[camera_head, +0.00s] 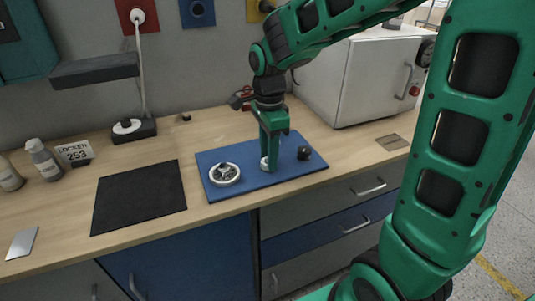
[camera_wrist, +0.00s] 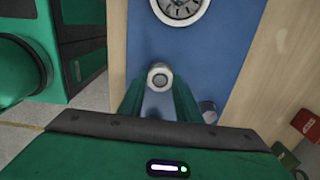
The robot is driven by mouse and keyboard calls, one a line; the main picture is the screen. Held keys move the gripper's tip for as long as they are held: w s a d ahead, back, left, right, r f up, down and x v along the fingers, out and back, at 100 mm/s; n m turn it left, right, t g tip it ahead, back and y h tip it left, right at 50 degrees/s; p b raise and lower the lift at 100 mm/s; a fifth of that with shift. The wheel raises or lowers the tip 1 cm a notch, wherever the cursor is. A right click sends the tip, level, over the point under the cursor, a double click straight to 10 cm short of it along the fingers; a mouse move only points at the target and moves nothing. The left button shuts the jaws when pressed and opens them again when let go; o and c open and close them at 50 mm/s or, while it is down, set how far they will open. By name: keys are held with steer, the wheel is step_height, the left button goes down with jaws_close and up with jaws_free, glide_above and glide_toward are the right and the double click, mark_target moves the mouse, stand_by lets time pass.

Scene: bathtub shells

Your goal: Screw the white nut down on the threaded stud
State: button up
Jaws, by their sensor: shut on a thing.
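The white nut (camera_wrist: 160,77) is a small ring with a grey centre, between my fingertips in the wrist view. In the head view a little of the white nut (camera_head: 264,162) shows low at the fingertips, just over the blue mat. My gripper (camera_head: 268,160) points down and is shut on the nut; its two green fingers (camera_wrist: 160,84) flank it in the wrist view. The grey in the ring's middle may be the threaded stud's end, but I cannot tell how far down the nut sits. The rest of the stud is hidden.
The blue mat (camera_head: 240,193) also holds a round white-rimmed part (camera_head: 224,174) on the left and a dark knob (camera_head: 304,153) on the right. A black mat (camera_head: 138,197) lies further left. A white cabinet (camera_head: 350,80) stands behind right.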

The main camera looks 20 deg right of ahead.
steer(key=m, duration=1)
steer(key=o, duration=1.2)
steer(key=shift+m, duration=0.3)
steer(key=shift+o, duration=0.2)
step_height(320, 180, up, 11)
steer(key=s+d+f+n, duration=0.4)
steer(key=s+d+n, duration=0.4)
steer(key=s+n, duration=0.3)
steer(key=s+d+f+n, duration=0.5)
steer(key=s+d+n, duration=0.4)
steer(key=s+n, duration=0.2)
steer(key=shift+s+d, duration=0.25)
steer(key=shift+s, duration=0.35)
